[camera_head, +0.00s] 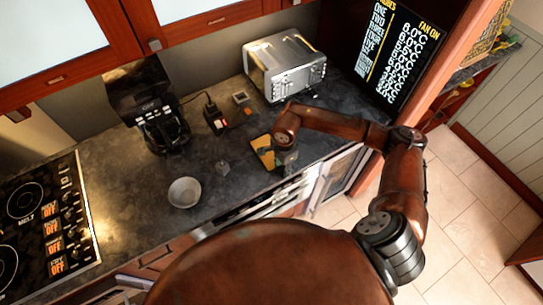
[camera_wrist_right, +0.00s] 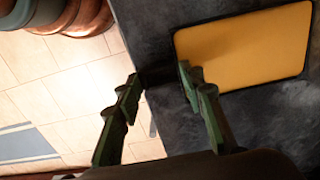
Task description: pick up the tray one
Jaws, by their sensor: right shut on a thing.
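The tray (camera_head: 263,151) is a flat rectangular board with a yellow face and a thin dark rim. It lies at the front edge of the dark counter in the head view and fills the upper right of the right wrist view (camera_wrist_right: 250,45). My right gripper (camera_head: 283,161) is at its near side, with the arm partly covering it. In the wrist view the right gripper's two green-black fingers (camera_wrist_right: 158,78) straddle the tray's edge, one over the yellow face. It is shut on the tray; the exact contact is hard to see. My left gripper is out of view.
The dark counter (camera_head: 215,145) holds a grey bowl (camera_head: 185,192), a small grey item (camera_head: 222,167), a coffee maker (camera_head: 160,125) and a silver toaster (camera_head: 285,65). A stove (camera_head: 45,225) stands at left. Tiled floor (camera_head: 450,230) lies beyond the counter front.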

